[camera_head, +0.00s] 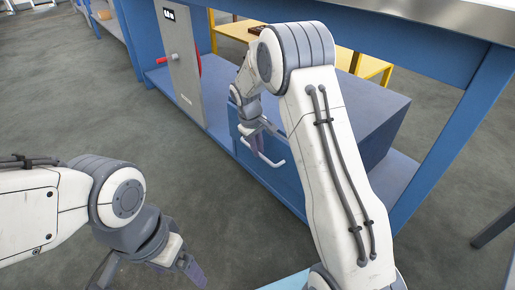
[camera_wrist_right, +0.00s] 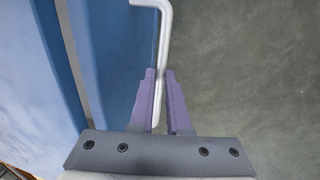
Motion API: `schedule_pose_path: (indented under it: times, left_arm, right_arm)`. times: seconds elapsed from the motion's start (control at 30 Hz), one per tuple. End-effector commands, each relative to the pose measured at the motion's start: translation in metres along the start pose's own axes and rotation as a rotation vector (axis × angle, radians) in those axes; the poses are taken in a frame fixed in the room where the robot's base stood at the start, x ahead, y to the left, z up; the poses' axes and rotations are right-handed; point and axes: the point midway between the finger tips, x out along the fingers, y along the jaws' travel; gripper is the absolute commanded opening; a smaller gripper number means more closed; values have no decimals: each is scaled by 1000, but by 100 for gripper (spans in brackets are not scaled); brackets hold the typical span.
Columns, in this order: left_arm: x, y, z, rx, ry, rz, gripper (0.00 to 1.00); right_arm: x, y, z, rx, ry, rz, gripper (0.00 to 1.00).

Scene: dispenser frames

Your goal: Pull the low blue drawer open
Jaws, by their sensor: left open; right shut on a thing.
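The low blue drawer (camera_head: 284,184) has its front facing left, under the blue bench, and carries a pale bar handle (camera_head: 276,162). My right arm hides part of the drawer. In the right wrist view, the silver handle (camera_wrist_right: 166,30) runs down between the two purple fingers of my right gripper (camera_wrist_right: 161,76), with the blue drawer front (camera_wrist_right: 110,45) to its left. My right gripper is shut on the handle; it also shows in the head view (camera_head: 256,138). My left gripper (camera_head: 150,278) is open and empty over the floor at the lower left, away from the drawer.
A grey panel (camera_head: 183,85) with a red lever stands left of the drawer. The blue bench frame (camera_head: 440,160) rises on the right. A yellow frame (camera_head: 372,70) stands behind. The grey floor (camera_head: 90,110) before the drawer is clear.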

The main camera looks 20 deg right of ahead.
Motion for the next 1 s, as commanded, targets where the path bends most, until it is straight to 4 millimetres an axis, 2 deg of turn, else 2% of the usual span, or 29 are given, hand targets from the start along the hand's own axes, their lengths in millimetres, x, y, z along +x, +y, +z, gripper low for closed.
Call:
schedule_pose_path:
  times: [0.67, 0.87, 1.0]
  left_arm:
    - [-2, 0, 0, 0, 0, 0, 88]
    - [-12, 1, -1, 0, 0, 0, 88]
    - [-26, 2, -1, 0, 0, 0, 88]
  right_arm:
    - [-1, -2, 0, -1, -3, -1, 0]
    - [-6, -19, -1, -3, -4, -2, 0]
    - [-13, -45, -3, -6, -5, -2, 0]
